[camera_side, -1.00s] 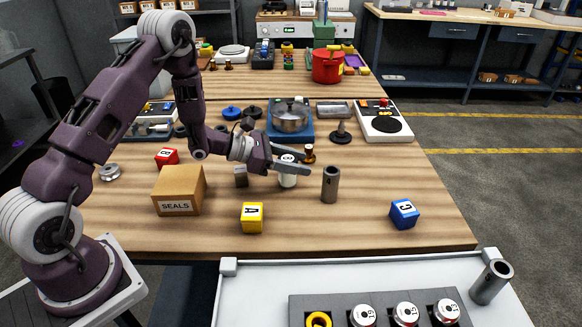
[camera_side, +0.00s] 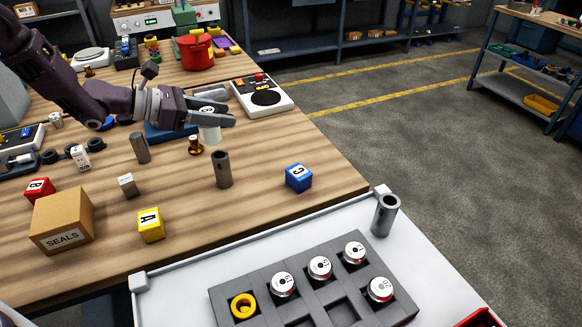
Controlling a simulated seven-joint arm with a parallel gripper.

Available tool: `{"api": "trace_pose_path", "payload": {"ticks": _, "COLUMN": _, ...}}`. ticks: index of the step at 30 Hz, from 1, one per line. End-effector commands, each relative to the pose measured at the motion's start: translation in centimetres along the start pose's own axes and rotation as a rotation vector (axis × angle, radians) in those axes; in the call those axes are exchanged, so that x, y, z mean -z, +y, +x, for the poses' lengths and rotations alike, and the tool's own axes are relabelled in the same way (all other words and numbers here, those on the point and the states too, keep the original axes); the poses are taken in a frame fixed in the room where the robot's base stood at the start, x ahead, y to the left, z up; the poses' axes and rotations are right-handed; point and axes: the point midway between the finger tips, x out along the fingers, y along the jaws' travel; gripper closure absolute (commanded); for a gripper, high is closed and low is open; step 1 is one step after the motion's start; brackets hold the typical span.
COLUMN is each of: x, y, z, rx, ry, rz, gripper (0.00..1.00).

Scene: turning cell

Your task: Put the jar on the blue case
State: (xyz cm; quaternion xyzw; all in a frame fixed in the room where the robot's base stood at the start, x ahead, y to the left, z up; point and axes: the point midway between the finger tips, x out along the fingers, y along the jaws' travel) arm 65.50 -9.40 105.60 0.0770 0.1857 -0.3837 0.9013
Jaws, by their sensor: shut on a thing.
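My gripper (camera_side: 222,113) is shut on a small white jar (camera_side: 209,134), with a finger on either side of its upper part. The jar is upright and appears raised above the wooden table. The blue case (camera_side: 164,132) lies behind my gripper and is mostly hidden by it; only a blue strip of its near side shows. The jar hangs just right of that visible part. I cannot tell whether the pot seen earlier on the case is still there.
A black-and-brass knob (camera_side: 195,146) and grey tubes (camera_side: 222,169) (camera_side: 140,148) stand in front. A white device with a black disc (camera_side: 262,97) is behind right. The cardboard box (camera_side: 62,220), yellow cube (camera_side: 151,224) and blue cube (camera_side: 298,177) lie nearer.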

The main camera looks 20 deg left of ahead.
Motion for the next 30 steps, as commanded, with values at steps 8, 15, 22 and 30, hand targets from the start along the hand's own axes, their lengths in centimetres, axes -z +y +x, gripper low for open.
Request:
{"api": "trace_pose_path", "payload": {"ticks": 8, "x": -7.6, "y": -8.1, "z": 10.8, "rx": 0.159, "ry": -0.005, "rz": 0.073, "gripper": 0.99}}
{"api": "trace_pose_path", "payload": {"ticks": 15, "x": -9.2, "y": -11.5, "z": 14.2, "rx": 0.2, "ry": -0.01, "rz": 0.084, "gripper": 0.99}}
{"api": "trace_pose_path", "payload": {"ticks": 22, "x": -4.8, "y": -11.5, "z": 16.1, "rx": 0.2, "ry": -0.01, "rz": 0.085, "gripper": 0.99}}
{"api": "trace_pose_path", "payload": {"ticks": 30, "x": -1.0, "y": -11.4, "z": 17.7, "rx": 0.198, "ry": -0.011, "rz": 0.086, "gripper": 0.99}}
